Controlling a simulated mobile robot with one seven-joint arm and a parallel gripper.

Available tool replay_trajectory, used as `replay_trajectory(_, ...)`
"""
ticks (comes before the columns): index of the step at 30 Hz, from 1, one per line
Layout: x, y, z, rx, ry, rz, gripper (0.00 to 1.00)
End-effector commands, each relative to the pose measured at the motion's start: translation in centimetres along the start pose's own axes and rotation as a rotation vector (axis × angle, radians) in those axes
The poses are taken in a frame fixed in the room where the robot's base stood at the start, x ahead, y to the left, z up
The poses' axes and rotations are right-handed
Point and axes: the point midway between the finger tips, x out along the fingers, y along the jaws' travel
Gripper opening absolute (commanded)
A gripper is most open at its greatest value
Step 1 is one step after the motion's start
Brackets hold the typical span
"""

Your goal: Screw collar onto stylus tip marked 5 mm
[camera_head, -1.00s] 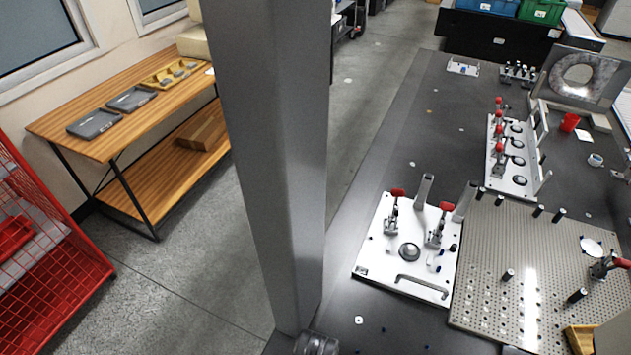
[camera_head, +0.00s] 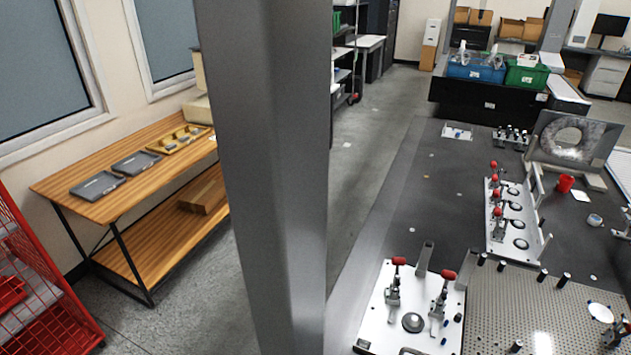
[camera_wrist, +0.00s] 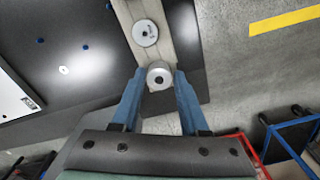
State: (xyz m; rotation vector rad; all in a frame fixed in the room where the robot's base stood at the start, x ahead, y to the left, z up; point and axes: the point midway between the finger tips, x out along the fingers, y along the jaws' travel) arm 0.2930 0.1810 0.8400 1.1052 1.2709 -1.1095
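In the wrist view my gripper (camera_wrist: 160,76) has two blue fingers. A short silver cylinder with a small dark hole, which looks like the collar (camera_wrist: 159,70), fills the gap between the fingertips. Another silver round piece (camera_wrist: 145,33) with a small dark mark sits on a beige strip just beyond it. The mark is too small to read, so I cannot tell whether this is the 5 mm stylus tip. A gap in depth between the two pieces cannot be judged. My gripper is not visible in the head view.
A grey column (camera_head: 270,180) blocks the middle of the head view. The dark table (camera_head: 400,200) carries a white clamp plate (camera_head: 375,320), a perforated plate (camera_head: 525,295) and a fixture with red-handled clamps (camera_head: 496,235). A wooden bench (camera_head: 90,205) and red wire cage (camera_head: 40,300) stand left.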

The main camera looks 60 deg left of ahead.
Motion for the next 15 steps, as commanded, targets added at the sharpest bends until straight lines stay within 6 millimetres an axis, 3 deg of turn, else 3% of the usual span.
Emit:
replay_trajectory(1, 0.01, -0.01, 0.01, 0.000, 0.000, 0.000, 0.55)
replay_trajectory(4, 0.00, 0.01, -0.01, -0.001, 0.000, 0.000, 0.70)
replay_trajectory(15, -0.53, 0.11, -0.08, -0.001, 0.002, 0.004, 0.70)
